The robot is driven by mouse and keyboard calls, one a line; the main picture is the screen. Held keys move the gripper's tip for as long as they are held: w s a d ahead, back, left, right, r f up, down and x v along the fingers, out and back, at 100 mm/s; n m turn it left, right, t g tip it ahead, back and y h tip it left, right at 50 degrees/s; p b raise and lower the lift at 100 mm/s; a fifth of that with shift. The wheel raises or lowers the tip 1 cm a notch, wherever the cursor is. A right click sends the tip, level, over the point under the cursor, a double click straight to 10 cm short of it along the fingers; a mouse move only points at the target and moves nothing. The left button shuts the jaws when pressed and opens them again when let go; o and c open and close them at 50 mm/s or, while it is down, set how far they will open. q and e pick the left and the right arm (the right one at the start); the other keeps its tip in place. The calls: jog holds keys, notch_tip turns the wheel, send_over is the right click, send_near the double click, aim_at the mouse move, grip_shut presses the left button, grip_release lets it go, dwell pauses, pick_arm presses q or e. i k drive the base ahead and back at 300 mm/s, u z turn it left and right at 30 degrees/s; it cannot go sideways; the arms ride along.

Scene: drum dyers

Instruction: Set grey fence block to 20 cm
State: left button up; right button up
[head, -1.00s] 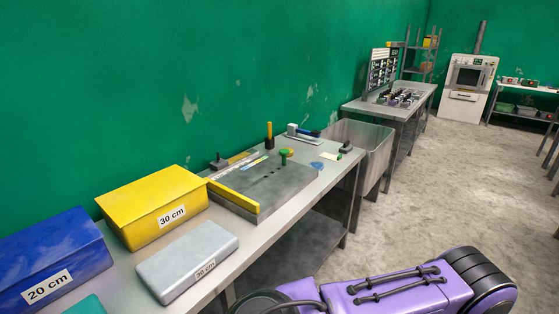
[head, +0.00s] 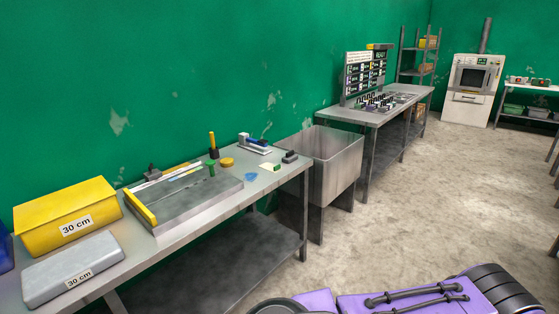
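A grey board (head: 190,208) with a yellow bar (head: 140,207) along its left edge lies on the metal workbench. A small dark grey block (head: 152,172) stands at its back edge beside a pale ruler-like strip; I cannot tell whether it is the grey fence block, and its scale is too small to read. A green knob (head: 211,170) stands at the board's back right. A yellow box (head: 45,231) and a light grey box (head: 50,274), both labelled 30 cm, sit left of the board. Neither gripper is in view.
A blue box (head: 5,254) is cut off at the left edge. A metal bin (head: 338,160) adjoins the bench. The floor (head: 430,200) is open to the right.

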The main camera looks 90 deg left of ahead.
aim_at(157, 174)
jog(key=u, duration=1.9)
